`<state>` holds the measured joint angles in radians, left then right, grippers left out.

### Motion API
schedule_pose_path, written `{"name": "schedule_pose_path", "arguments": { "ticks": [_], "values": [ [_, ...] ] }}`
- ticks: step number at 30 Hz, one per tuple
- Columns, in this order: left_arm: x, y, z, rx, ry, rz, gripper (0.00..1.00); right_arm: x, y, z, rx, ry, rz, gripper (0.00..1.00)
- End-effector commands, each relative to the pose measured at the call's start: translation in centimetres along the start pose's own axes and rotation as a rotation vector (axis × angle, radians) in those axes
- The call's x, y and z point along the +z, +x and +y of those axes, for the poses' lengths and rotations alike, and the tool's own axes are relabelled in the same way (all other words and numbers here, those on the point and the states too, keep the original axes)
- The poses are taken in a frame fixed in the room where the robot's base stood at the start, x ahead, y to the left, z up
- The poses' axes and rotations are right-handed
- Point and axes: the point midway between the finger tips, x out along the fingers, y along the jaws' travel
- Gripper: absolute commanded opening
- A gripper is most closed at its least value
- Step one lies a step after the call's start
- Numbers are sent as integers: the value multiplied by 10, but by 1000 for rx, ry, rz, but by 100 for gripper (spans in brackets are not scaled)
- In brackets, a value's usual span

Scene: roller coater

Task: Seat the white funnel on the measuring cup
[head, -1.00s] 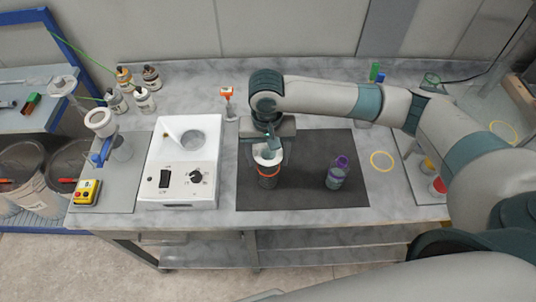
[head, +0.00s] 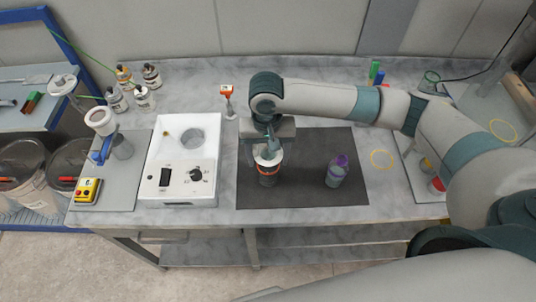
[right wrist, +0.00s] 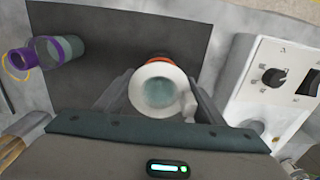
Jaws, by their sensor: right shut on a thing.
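The white funnel (head: 266,160) is in my right gripper (head: 268,150), right over an orange-banded vessel (head: 268,180) on the dark mat. In the right wrist view the funnel (right wrist: 158,92) shows its wide round mouth between the two fingers of my right gripper (right wrist: 160,95), with the orange band (right wrist: 160,56) just beyond it. The funnel hides the vessel's top, so I cannot tell whether they touch. A clear cup with a purple rim (head: 337,170) stands apart on the mat to the right. I cannot tell which vessel is the measuring cup. My left gripper is out of view.
The dark mat (head: 305,195) has bare room between the two vessels. A white machine (head: 182,160) with a knob stands left of the mat. Several small bottles (head: 144,98) stand at the back left.

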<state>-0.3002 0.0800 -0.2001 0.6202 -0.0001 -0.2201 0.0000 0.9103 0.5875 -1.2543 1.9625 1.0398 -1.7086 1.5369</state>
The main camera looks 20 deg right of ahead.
Motion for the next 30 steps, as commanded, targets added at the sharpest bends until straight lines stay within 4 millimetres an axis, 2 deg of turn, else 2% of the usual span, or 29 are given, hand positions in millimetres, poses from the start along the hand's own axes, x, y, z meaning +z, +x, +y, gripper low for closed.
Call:
{"name": "schedule_pose_path", "arguments": {
  "ticks": [30],
  "values": [
    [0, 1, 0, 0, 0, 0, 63, 0, 11, 0, 0, 0, -1, 42]
  ]
}}
